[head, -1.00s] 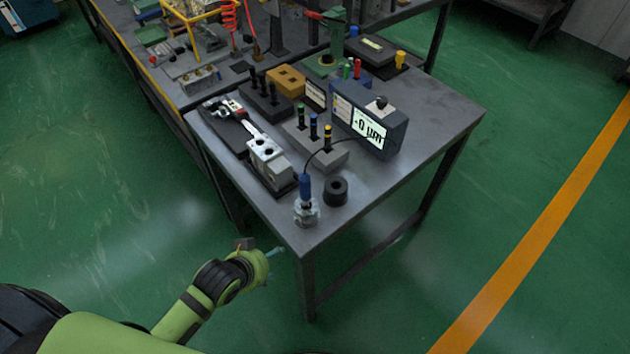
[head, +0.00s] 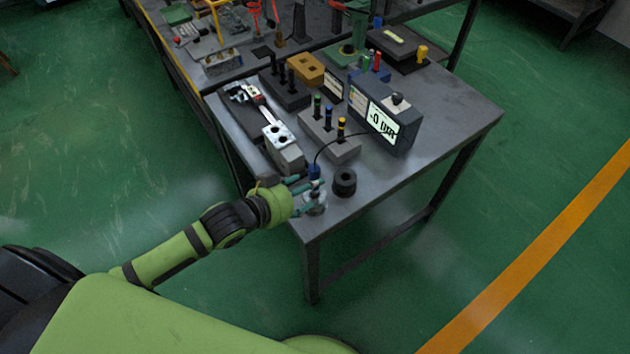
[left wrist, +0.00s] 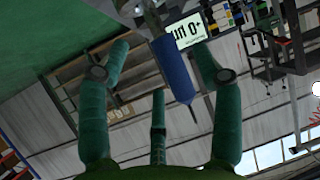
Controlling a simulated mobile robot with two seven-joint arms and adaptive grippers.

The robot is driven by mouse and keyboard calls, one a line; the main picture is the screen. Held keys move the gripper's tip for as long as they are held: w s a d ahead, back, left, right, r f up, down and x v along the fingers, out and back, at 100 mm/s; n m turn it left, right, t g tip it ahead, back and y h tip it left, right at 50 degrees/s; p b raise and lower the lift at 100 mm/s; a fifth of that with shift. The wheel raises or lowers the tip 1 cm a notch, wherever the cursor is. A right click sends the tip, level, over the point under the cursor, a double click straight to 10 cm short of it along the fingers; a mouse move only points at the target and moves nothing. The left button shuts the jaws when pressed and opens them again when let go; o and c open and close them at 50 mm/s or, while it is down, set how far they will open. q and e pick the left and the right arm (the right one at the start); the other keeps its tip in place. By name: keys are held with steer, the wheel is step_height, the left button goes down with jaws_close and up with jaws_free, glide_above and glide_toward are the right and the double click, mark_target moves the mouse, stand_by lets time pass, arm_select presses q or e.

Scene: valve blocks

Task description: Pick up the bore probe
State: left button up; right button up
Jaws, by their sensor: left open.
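The bore probe has a blue handle (head: 314,171) and stands upright in a metallic fixture (head: 315,205) at the table's front corner. A thin black cable arcs from it towards the gauge box. My left gripper (head: 308,190) is at the probe, partly hiding its lower part. In the left wrist view, upside down, the blue handle (left wrist: 174,72) lies between the spread green fingers of my left gripper (left wrist: 160,75). The fingers are open; I cannot tell whether any touches the handle. My right gripper is not in view.
A black ring (head: 344,182) stands just right of the probe. The gauge box (head: 394,110) with a lit display is behind. A grey block with several colored pins (head: 330,140) and a metal valve block (head: 279,135) are close by. The table's right front is clear.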

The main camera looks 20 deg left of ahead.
mark_target(317, 188)
arm_select(q)
steer(key=p+x, duration=0.1)
steer(key=x, duration=0.2)
steer(key=shift+w, duration=0.25)
steer(key=shift+w+d+f, duration=0.35)
steer(key=shift+w+f, duration=0.05)
steer(key=shift+w, duration=0.05)
steer(key=shift+c, duration=0.4)
jaws_close()
